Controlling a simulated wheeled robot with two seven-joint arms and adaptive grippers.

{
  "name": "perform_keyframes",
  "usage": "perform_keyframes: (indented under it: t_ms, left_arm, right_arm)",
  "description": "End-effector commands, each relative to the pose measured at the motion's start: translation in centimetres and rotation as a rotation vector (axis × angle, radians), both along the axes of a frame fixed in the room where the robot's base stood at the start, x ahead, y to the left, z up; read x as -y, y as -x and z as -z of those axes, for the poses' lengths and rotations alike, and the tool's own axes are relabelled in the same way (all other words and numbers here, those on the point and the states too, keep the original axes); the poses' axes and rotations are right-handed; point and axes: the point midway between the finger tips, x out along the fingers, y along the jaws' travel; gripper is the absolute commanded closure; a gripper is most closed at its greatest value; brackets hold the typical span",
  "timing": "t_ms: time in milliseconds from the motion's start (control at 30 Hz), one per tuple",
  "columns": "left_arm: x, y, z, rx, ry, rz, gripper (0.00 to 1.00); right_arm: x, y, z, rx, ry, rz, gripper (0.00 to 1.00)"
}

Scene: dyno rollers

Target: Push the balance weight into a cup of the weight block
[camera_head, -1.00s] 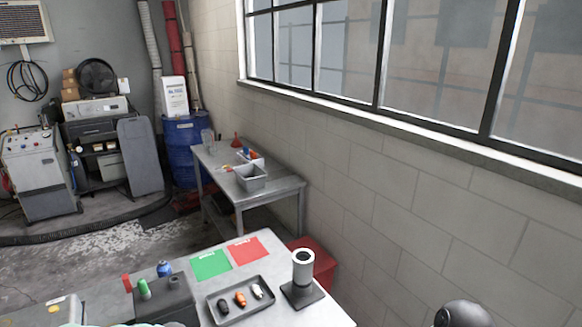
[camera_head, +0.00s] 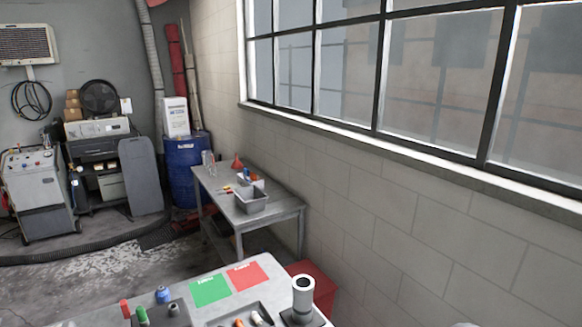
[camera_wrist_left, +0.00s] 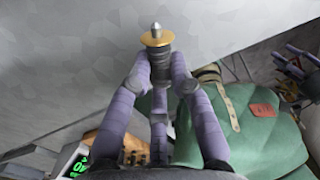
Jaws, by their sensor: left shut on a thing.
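In the left wrist view my left gripper (camera_wrist_left: 160,85) is shut on a dark cylinder (camera_wrist_left: 158,62) with a brass flange and a silver tip. This looks like the balance weight. It is held clear of the pale surface behind it. In the head view a dark block (camera_head: 178,317) with several knobs or plugs, one green and one blue, stands at the bottom edge and is partly cut off. It may be the weight block, but its cups cannot be made out. Purple fingers, probably my right gripper (camera_wrist_left: 299,66), show at the right of the wrist view; their opening is unclear.
On the bench (camera_head: 100,290) are a green card (camera_head: 210,289), a red card (camera_head: 247,275), a tray (camera_head: 264,306) with small parts, and a white cylinder (camera_head: 303,290) on a dark base. A green bag (camera_wrist_left: 245,125) lies below the left gripper.

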Motion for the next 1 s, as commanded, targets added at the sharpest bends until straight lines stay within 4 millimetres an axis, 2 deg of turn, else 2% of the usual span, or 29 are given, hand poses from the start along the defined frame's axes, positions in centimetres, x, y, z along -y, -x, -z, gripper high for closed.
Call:
perform_keyframes:
  t_ms: [800, 1000]
  left_arm:
    - [0.0, 0.0, -3.7, 0.000, 0.000, 0.000, 1.00]
    - [0.0, 0.0, -4.0, 0.000, 0.000, 0.000, 1.00]
  right_arm:
    - [0.0, 0.0, -3.6, 0.000, 0.000, 0.000, 0.60]
    - [0.0, 0.0, -3.9, 0.000, 0.000, 0.000, 0.60]
